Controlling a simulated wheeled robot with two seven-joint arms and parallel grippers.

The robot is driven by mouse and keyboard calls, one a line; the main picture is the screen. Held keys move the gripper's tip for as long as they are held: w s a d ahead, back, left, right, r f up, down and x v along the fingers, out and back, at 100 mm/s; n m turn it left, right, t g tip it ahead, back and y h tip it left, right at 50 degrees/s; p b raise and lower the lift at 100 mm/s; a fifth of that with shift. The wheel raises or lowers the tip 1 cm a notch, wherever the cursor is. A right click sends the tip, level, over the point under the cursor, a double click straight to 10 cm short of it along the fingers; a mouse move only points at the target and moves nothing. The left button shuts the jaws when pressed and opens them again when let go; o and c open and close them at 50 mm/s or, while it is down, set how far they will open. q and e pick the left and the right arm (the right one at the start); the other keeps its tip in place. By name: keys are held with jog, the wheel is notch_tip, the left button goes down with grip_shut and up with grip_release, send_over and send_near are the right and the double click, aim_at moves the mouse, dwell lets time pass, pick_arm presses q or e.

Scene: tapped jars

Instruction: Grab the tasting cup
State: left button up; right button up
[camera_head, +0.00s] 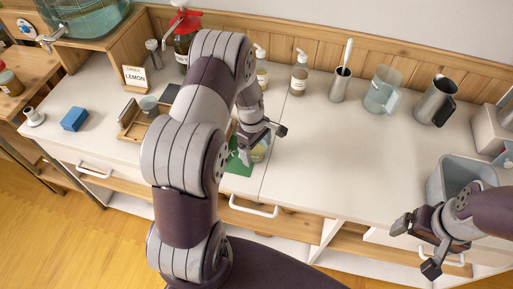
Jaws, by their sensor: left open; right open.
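A small clear cup (260,152) with a yellowish tint stands at the edge of a green mat (238,163) on the white counter. My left gripper (262,137) is open just above and around the top of this cup, and partly hides it. I cannot tell whether the fingers touch it. Another small glass cup (149,104) is on a wooden tray (133,127) to the left, partly behind my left arm. I cannot tell for sure which is the tasting cup. My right gripper (418,246) is open and empty, in front of the counter's right front edge.
A tapped glass jar (85,18) stands on a wooden box at the back left. A LEMON card (135,78), pump bottles (299,73), a clear pitcher (381,92) and a metal jug (435,102) line the back. A grey bin (438,184) is at right. The counter's middle right is clear.

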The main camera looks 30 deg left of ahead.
pick_arm(q)
jog(key=shift+w+d+f, duration=0.1)
jog(key=shift+d+f, duration=0.05)
jog(key=shift+f, duration=0.55)
jog(key=c, duration=1.1)
jog(key=shift+c, duration=0.2)
jog(key=shift+r, duration=0.15)
